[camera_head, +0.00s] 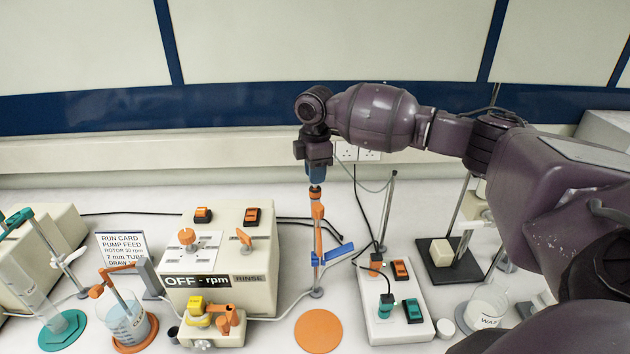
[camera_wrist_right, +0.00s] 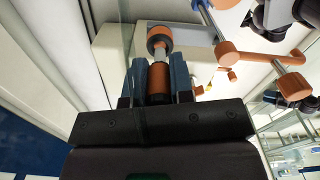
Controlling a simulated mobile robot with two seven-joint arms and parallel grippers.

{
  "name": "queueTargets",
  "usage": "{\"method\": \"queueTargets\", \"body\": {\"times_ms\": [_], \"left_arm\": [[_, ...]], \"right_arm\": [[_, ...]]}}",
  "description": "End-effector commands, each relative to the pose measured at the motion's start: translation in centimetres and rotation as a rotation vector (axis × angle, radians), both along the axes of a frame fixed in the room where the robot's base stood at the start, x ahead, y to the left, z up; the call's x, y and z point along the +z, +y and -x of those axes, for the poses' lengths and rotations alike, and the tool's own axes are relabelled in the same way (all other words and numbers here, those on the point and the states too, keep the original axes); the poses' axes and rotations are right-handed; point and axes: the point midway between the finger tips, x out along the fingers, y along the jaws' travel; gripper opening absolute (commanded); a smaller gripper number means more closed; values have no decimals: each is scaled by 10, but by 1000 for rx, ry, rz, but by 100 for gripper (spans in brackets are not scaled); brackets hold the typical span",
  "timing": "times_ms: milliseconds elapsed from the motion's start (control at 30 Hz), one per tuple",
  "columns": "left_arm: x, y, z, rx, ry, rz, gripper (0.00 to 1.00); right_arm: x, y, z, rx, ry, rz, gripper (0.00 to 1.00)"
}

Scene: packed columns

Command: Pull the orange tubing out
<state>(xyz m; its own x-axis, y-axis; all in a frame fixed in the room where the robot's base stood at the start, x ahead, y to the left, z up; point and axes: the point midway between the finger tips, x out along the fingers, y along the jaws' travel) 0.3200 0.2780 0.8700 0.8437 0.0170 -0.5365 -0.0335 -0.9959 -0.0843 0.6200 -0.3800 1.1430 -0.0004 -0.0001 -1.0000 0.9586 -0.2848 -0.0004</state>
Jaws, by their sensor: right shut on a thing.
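My right gripper (camera_head: 316,180) points down at the top of an upright stand behind the orange disc. In the right wrist view its two blue-grey fingers (camera_wrist_right: 160,88) are shut on an orange cylindrical piece (camera_wrist_right: 158,82). A pale rod runs from that piece to an orange collar (camera_wrist_right: 160,42). In the head view orange parts (camera_head: 318,212) show just below the fingers, along the stand. I cannot tell whether the held piece is tubing or a fitting. A blue clip (camera_head: 333,254) sits lower on the stand. My left gripper is not in view.
The beige pump box (camera_head: 240,222) stands left of the stand, with the pump head (camera_head: 212,322) in front. An orange disc (camera_head: 318,331) lies below. A switch strip (camera_head: 398,332) is to the right. A beaker (camera_head: 128,325) stands at left. Cables run behind.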

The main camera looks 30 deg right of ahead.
Motion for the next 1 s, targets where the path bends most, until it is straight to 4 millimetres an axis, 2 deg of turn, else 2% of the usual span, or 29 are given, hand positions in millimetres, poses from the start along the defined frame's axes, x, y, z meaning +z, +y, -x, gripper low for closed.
{"method": "queueTargets", "body": {"times_ms": [1000], "left_arm": [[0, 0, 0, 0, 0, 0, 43]], "right_arm": [[42, 0, 0, -1, -2, 0, 0]]}}
